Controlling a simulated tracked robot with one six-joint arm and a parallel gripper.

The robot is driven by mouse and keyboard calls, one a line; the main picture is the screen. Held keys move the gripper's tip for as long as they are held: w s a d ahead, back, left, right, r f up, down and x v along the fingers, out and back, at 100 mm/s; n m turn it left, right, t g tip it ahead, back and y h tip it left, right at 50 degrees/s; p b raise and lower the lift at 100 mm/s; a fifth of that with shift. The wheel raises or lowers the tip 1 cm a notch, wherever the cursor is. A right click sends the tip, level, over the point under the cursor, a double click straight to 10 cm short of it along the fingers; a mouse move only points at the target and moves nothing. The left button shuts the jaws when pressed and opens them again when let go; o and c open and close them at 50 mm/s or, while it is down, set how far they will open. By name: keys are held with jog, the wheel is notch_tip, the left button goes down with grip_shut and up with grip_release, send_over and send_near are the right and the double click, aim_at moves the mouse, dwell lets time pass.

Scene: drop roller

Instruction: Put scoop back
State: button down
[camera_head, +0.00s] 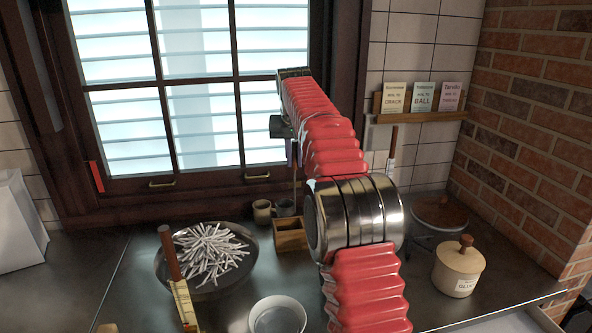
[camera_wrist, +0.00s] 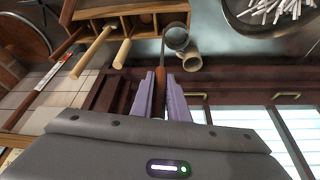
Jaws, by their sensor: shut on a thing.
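My gripper (camera_wrist: 165,100) is shut on the brown handle of the scoop (camera_wrist: 160,80) in the wrist view. Its thin dark shaft runs away from the fingers, past the end of the wooden holder (camera_wrist: 140,9). A grey round shape (camera_wrist: 176,40) lies by the shaft's far end; I cannot tell if it is the scoop's bowl or a cup behind it. In the head view my gripper (camera_head: 291,153) is in front of the window, partly hidden by my arm. The scoop (camera_head: 294,185) hangs below it, above or behind the wooden holder (camera_head: 290,240).
A beige cup (camera_head: 262,211) stands left of the holder. A wide bowl of white sticks (camera_head: 208,262), a small white bowl (camera_head: 277,316) and a lidded pot (camera_head: 458,267) stand on the dark counter. Other wooden handles (camera_wrist: 92,52) stick out beside the scoop.

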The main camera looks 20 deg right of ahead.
aim_at(294, 165)
jog(key=shift+f, duration=2.4)
jog(key=c, duration=1.7)
grip_release()
jog(key=shift+r, duration=0.1)
jog(key=shift+r, duration=0.5)
jog(key=v, duration=1.2)
